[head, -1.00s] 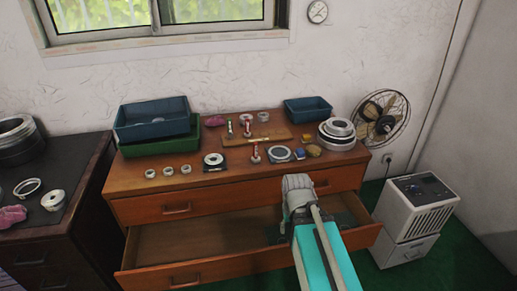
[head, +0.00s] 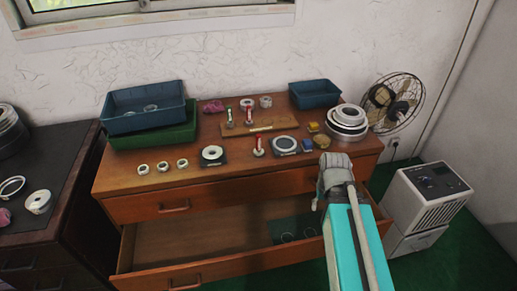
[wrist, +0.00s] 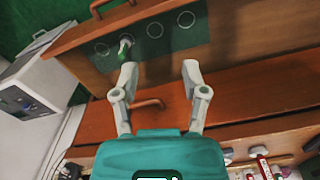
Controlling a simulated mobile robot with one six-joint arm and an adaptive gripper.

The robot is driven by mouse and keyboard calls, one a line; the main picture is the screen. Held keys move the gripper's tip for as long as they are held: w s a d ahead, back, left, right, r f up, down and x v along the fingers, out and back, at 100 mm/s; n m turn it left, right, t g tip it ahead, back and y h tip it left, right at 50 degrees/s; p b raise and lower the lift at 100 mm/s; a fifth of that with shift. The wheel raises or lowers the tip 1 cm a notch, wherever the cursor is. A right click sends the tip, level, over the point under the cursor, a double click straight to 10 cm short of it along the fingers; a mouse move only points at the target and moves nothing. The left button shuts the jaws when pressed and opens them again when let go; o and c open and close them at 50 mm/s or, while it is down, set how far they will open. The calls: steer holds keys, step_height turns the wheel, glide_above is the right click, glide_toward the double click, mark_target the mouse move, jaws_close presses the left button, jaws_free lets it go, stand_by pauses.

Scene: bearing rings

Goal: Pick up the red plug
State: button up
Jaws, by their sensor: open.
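I cannot tell which one the task means. A red and white piece (wrist: 264,168) shows at the bottom right of the wrist view. A small greenish piece (wrist: 125,47) stands on the drawer mat beyond the fingers.
The dresser's top drawer front (head: 155,207) is above an open drawer (head: 180,240) with a dark mat. Blue bins (head: 145,107), (head: 315,94), a wooden board (head: 275,125), rings (head: 162,168) and stacked bearings (head: 346,122) crowd the top. A white cabinet (head: 430,190) stands right.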

steer(key=shift+o, duration=0.3)
steer(key=shift+o, duration=0.4)
step_height(320, 180, up, 20)
steer(key=m+p, duration=1.4)
steer(key=p, duration=0.6)
glide_above(259, 135)
steer(key=shift+d, duration=0.1)
step_height(259, 135, down, 8)
steer(key=b, duration=0.8)
steer(key=shift+f+b, duration=0.25)
steer(key=shift+b, duration=0.05)
steer(key=shift+f, duration=0.1)
